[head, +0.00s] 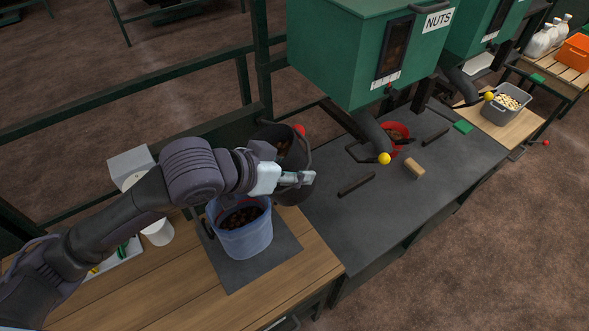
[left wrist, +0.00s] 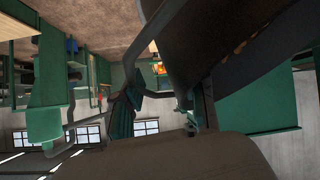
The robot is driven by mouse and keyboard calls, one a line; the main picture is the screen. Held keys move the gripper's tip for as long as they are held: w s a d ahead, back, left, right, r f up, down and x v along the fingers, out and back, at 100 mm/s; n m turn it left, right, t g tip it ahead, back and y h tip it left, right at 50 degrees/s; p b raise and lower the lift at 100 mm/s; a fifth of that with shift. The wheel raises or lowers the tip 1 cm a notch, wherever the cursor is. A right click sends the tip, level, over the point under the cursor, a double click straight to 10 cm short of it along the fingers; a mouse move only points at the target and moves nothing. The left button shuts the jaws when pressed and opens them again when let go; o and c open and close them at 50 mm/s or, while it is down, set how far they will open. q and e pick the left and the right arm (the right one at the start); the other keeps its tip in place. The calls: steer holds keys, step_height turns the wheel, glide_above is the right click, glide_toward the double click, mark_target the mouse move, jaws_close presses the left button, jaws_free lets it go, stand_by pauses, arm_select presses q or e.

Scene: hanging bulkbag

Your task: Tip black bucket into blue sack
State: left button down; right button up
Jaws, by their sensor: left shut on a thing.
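The black bucket (head: 291,195) is at the back right of the blue sack, with some brown contents showing inside its mouth. My left gripper (head: 298,179) is shut on the black bucket at its near side. The blue sack (head: 246,243) stands open and upright on a dark mat, with brown pieces inside. My left arm passes over its back left part and hides some of its rim. In the left wrist view the dark bucket (left wrist: 235,32) fills the top right, very close, with a curved grey band beside it. My right gripper is not in view.
A green NUTS hopper (head: 340,60) with a yellow-knobbed spout stands behind right, above a red bucket (head: 397,132). A wooden block (head: 414,168) lies on the grey bench. A white tray (head: 118,262) is at left. A grey tub (head: 500,112) stands far right.

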arm_select(q)
steer(key=shift+w+a+r+h, duration=0.15)
steer(key=shift+w+r+h, duration=0.15)
steer(key=shift+r, duration=0.1)
steer(key=shift+s+a+r+n+h, duration=0.25)
steer(key=shift+s+a+n+h, duration=0.05)
steer(key=shift+h, duration=0.1)
stand_by(0.4)
steer(key=shift+s+a+r+h+b, duration=0.2)
steer(key=shift+s+a+h+b, duration=0.15)
steer(key=shift+b, duration=0.2)
stand_by(0.3)
steer(key=shift+s+a+r+n+h+b, duration=0.25)
steer(key=shift+n+h+b, duration=0.2)
steer(key=shift+b, duration=0.5)
stand_by(0.7)
steer(key=shift+w+a+r+n+t+h+b, duration=0.15)
steer(key=shift+w+a+n+h+b, duration=0.25)
steer(key=shift+b, duration=1)
steer(key=shift+w+a+n+t+h+b, duration=0.15)
steer(key=shift+w+h+b, duration=0.3)
steer(key=shift+b, duration=0.9)
stand_by(1.5)
